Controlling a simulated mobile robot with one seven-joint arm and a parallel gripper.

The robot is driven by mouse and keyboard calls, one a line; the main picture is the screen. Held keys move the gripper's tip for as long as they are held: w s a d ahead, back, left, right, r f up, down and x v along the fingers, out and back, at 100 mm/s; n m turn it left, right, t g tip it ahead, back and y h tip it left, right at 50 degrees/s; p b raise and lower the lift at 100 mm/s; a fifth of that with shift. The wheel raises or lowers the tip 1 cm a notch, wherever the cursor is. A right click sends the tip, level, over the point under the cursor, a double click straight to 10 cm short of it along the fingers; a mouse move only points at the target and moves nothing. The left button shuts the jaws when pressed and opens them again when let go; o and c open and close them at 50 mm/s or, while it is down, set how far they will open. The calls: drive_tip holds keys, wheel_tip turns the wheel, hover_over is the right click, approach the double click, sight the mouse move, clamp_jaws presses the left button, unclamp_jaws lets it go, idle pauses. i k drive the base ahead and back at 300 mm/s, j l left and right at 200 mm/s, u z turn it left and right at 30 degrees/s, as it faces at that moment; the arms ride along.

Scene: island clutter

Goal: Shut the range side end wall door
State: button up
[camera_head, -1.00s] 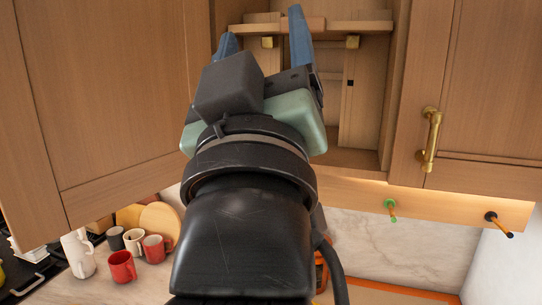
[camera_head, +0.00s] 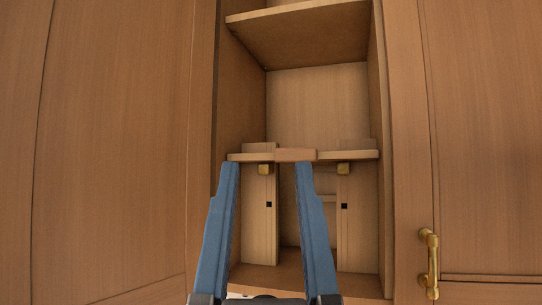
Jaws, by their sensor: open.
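A wooden wall-cabinet door (camera_head: 115,150) fills the left of the view and appears swung open beside the open cabinet (camera_head: 318,110). Its handle is not in view. A second wooden door (camera_head: 480,140) at the right looks shut and has a brass handle (camera_head: 429,263). My gripper (camera_head: 267,165) is at the lower middle, in front of the open cabinet. Its two blue fingers point up, spread apart with nothing between them. It looks clear of the left door, though its depth is hard to tell.
The cabinet floor (camera_head: 350,281) looks bare where visible. The counter is out of view.

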sight(106, 106)
drive_tip(key=j+z, duration=0.45)
drive_tip(key=z, duration=0.25)
drive_tip(key=j+z, duration=0.25)
drive_tip(key=z, duration=0.15)
drive_tip(key=k+j+z, duration=0.1)
drive_tip(key=j, duration=0.3)
drive_tip(key=k+j+z, duration=0.1)
drive_tip(key=k+j, duration=0.15)
drive_tip(key=j, duration=0.15)
drive_tip(key=k+j+z, duration=0.1)
drive_tip(key=j, duration=0.3)
drive_tip(key=k+j+z, duration=0.1)
drive_tip(key=k+j, duration=0.2)
drive_tip(key=k+j+z, duration=0.1)
drive_tip(key=j, duration=0.35)
drive_tip(key=k+j, duration=0.55)
drive_tip(key=j, duration=0.15)
drive_tip(key=i+j+u, duration=0.15)
drive_tip(key=i+u, duration=0.15)
drive_tip(key=u, duration=0.15)
drive_tip(key=i+u, duration=0.4)
drive_tip(key=k, duration=0.1)
